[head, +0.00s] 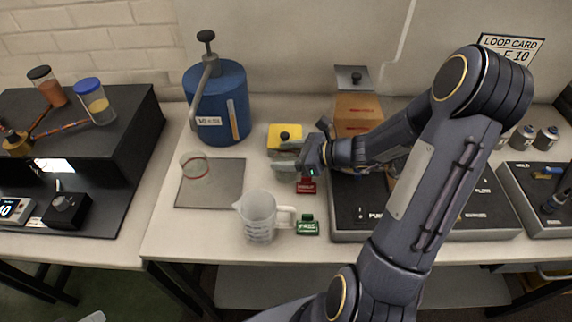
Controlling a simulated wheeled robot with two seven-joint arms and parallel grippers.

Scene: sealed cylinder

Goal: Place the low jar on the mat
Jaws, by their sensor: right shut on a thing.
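The fingertips are small and partly hidden. I cannot tell whether the jar is clear of the table. The mat (222,190) is a flat grey square to the left, with a clear round piece with a red ring (194,166) at its far left corner. My left gripper is not in view.
A measuring jug (258,218) stands between mat and front edge, with a green block (306,226) and a red block (306,187) to its right. A blue pump canister (219,105) stands behind the mat. An orange container (356,115) is at the back right.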

